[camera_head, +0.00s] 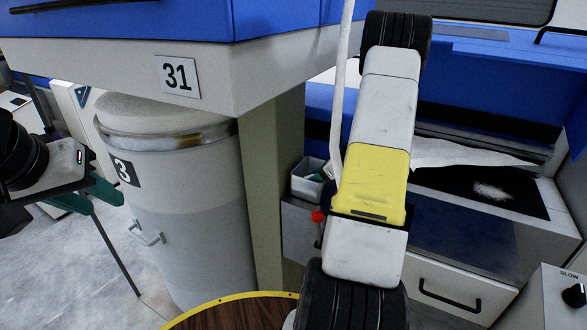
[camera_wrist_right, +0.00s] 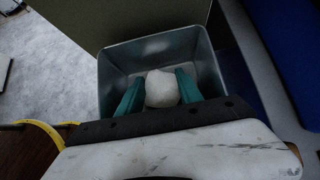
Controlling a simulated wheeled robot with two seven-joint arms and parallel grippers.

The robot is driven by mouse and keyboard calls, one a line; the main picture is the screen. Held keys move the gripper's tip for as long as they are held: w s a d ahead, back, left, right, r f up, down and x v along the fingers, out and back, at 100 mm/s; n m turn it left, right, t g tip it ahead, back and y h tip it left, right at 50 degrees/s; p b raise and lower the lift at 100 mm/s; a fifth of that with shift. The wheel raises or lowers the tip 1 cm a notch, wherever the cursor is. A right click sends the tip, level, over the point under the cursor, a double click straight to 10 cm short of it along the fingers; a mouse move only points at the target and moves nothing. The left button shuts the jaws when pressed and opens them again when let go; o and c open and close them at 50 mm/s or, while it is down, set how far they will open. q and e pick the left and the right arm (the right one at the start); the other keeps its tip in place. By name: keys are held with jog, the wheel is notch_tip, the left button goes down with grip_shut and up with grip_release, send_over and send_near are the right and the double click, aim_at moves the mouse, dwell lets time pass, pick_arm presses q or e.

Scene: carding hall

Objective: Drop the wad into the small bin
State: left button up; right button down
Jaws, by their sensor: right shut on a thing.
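The white, rounded wad (camera_wrist_right: 161,88) sits between the two teal fingers of my right gripper (camera_wrist_right: 160,84) in the right wrist view. The gripper is shut on it. Around and below them is the small bin (camera_wrist_right: 207,62), a square grey metal box with an open top. I cannot tell how deep the wad is inside its mouth. In the head view the small bin (camera_head: 304,185) stands behind my right arm, which hides part of it and the wad. My left gripper (camera_head: 92,196) is at the far left, away from the bin, its teal fingers apart and empty.
A grey drum (camera_head: 190,200) marked 3 stands under the machine hood (camera_head: 120,65) marked 31. A post (camera_head: 262,190) rises beside the bin. A red knob (camera_head: 318,216) is just below it. A round wooden top (camera_head: 235,315) with yellow rim is at the front.

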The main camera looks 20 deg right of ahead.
jog(key=shift+f, duration=0.1)
jog(key=c, duration=0.8)
grip_release()
jog(key=shift+r, duration=0.2)
jog(key=v, duration=1.2)
jog(key=shift+r, duration=0.4)
jog(key=shift+s+d, duration=0.1)
jog(key=shift+s, duration=0.05)
